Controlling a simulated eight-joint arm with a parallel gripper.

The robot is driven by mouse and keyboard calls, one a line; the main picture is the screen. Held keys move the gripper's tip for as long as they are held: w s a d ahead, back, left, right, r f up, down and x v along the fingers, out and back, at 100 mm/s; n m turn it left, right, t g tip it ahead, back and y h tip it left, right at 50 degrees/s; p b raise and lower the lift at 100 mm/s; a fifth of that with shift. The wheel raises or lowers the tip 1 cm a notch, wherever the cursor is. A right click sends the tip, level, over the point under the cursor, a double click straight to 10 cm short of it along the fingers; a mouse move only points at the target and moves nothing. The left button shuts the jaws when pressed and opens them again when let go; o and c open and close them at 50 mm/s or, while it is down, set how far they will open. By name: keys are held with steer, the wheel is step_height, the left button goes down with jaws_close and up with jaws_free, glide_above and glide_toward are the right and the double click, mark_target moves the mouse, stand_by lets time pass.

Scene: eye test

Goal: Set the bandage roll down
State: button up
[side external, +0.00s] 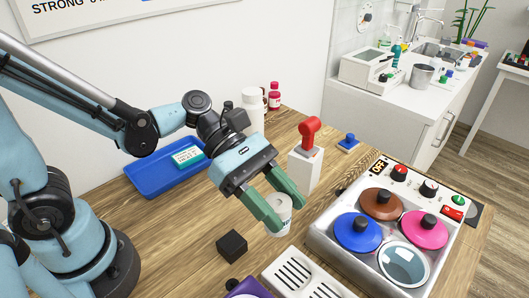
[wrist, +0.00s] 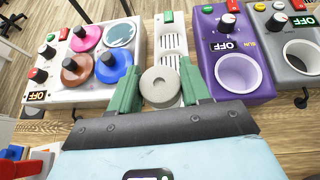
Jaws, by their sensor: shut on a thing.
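The bandage roll (side external: 278,214) is a short white cylinder between the green fingertips of my gripper (side external: 284,212) in the side view. In the wrist view the roll (wrist: 161,87) shows its pale round end with a small hole in the middle. My gripper (wrist: 158,84) is shut on it, one finger on each side. The roll is above the wooden table (side external: 200,218); I cannot tell whether its underside touches the wood. The fingers hide parts of its sides.
A black cube (side external: 232,246) is left of the roll. A white slotted block (side external: 296,279) and a panel with coloured lids (side external: 322,234) are in front and right. A white box with a red lever (side external: 306,166) stands behind. A blue tray (side external: 150,187) is at the back left.

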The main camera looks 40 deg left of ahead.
steer(key=w+a+n+t+y, duration=0.2)
steer(key=w+a+n+t, duration=0.4)
steer(key=w+a, duration=0.45)
steer(key=shift+w+a+f, duration=0.85)
steer(key=shift+a+f, duration=0.95)
steer(key=shift+w+a+f, duration=0.9)
steer(key=shift+a+f, duration=0.9)
steer(key=shift+w+a+f, duration=0.85)
steer(key=shift+a+f, duration=0.95)
steer(key=shift+f, duration=0.1)
steer(key=o, duration=1)
steer(key=shift+o, duration=0.2)
